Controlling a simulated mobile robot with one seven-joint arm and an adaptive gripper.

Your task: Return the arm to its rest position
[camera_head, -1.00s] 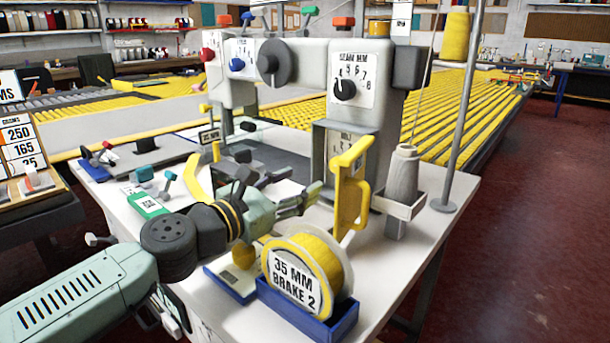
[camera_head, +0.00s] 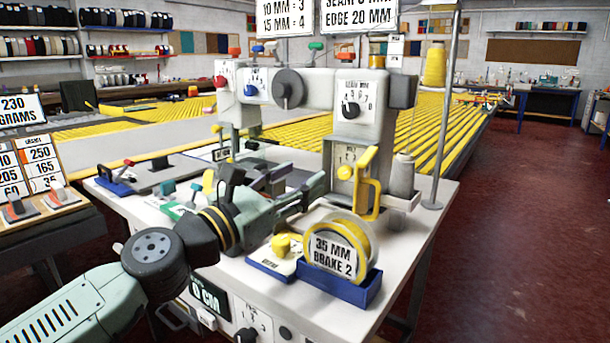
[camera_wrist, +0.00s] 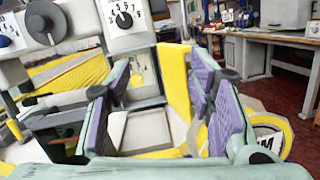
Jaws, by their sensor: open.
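My gripper (camera_head: 318,190) is open over the white worktop of the sewing machine, left of the yellow handle (camera_head: 369,185). In the wrist view its purple-padded fingers (camera_wrist: 155,115) stand apart. A yellow bar (camera_wrist: 174,75) shows between and behind them; I cannot tell whether it touches the right finger. I see nothing held. The machine (camera_head: 355,125) stands behind the gripper, with its numbered dial facing me. My arm reaches in from the lower left.
A yellow tape reel (camera_head: 345,250) marked 35 MM BRAKE 2 sits in a blue holder at the worktop's front right. A thread cone (camera_head: 401,172) and an upright pole (camera_head: 445,120) stand right. Weights (camera_head: 60,190) lie on the left stand. The right floor is clear.

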